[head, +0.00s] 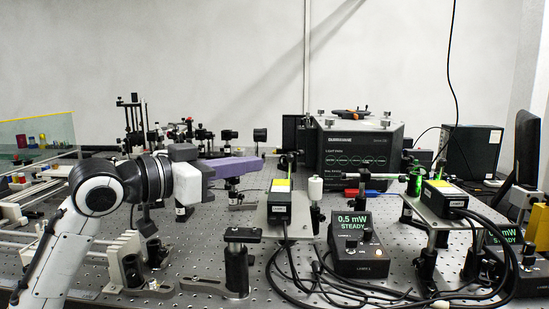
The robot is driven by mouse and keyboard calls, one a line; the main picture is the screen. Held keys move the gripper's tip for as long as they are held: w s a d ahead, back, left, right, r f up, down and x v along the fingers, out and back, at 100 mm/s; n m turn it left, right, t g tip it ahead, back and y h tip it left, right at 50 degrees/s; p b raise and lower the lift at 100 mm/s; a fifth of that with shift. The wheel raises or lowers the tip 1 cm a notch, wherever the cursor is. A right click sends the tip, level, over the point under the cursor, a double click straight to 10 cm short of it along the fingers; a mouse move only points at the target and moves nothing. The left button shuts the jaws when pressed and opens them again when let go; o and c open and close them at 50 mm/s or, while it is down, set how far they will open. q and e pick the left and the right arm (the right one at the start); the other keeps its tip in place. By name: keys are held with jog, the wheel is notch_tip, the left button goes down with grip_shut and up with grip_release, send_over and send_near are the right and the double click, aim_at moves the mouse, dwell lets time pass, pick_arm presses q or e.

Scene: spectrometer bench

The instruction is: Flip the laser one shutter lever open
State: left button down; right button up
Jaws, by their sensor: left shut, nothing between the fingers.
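My left gripper (252,165) comes in from the left, its purple fingers shut and empty. Its tips point right, just behind and left of the nearer laser head. That laser head (278,208) is a black box with a yellow label on a post-mounted plate. A slim upright green and dark part (291,166) stands at its far end; I cannot tell whether this is the shutter lever or how it is set. A second laser head (445,194) stands at the right. A controller (358,254) in front reads 0.5 mW STEADY. My right gripper is not in view.
Posts and clamps (237,268) stand in front of the gripper. Black cables (315,285) loop around the controller. A large dark instrument (358,150) stands behind, with optics mounts (200,136) at the back left. A second controller (505,236) is at right.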

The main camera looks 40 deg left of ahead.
aim_at(288, 159)
pick_arm(q)
jog(key=p+x, duration=0.1)
jog(key=x, duration=0.6)
